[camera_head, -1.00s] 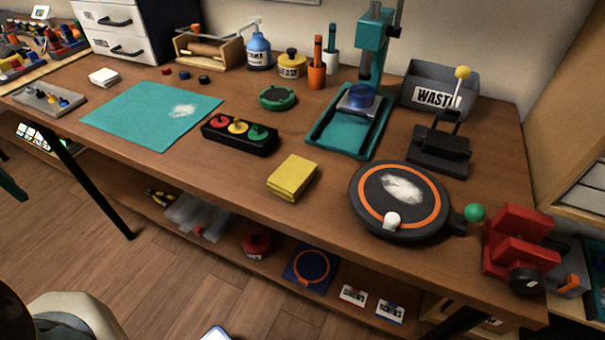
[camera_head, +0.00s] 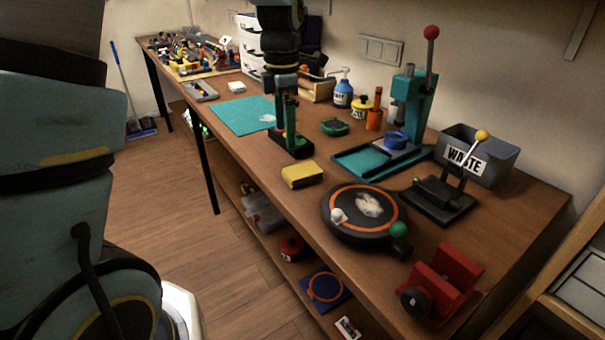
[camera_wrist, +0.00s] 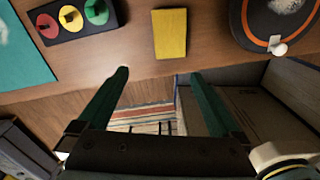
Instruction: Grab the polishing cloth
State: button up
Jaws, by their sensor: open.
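The polishing cloth appears to be the yellow folded pad (camera_head: 302,174) lying flat on the workbench near its front edge. It also shows in the wrist view (camera_wrist: 170,33) at the top centre, beyond my fingertips. My gripper (camera_wrist: 158,73) is open and empty, its two teal fingers spread apart, with the cloth ahead of them and not between them. In the head view my gripper (camera_head: 286,110) hangs over the bench, behind and left of the cloth in the picture, and partly hides the black button box (camera_head: 292,146).
A round black turntable with an orange ring (camera_head: 364,212) stands right of the cloth. A teal mat (camera_head: 245,114) lies left. A teal press (camera_head: 405,110), a grey waste bin (camera_head: 490,160) and a red vise-like block (camera_head: 442,284) are further right. The bench around the cloth is mostly clear.

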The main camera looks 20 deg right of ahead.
jog(key=s+d+n, duration=0.1)
jog(key=d+n, duration=0.1)
jog(key=d, duration=0.1)
send_over(302, 170)
notch_tip(302, 170, down, 5)
jog(key=shift+w+f+p, duration=0.1)
jog(key=shift+w+p, duration=0.05)
jog(key=shift+p, duration=0.3)
jog(key=shift+f+p, duration=0.9)
jog(key=shift+f, duration=1.75)
jog(key=c, duration=1.3)
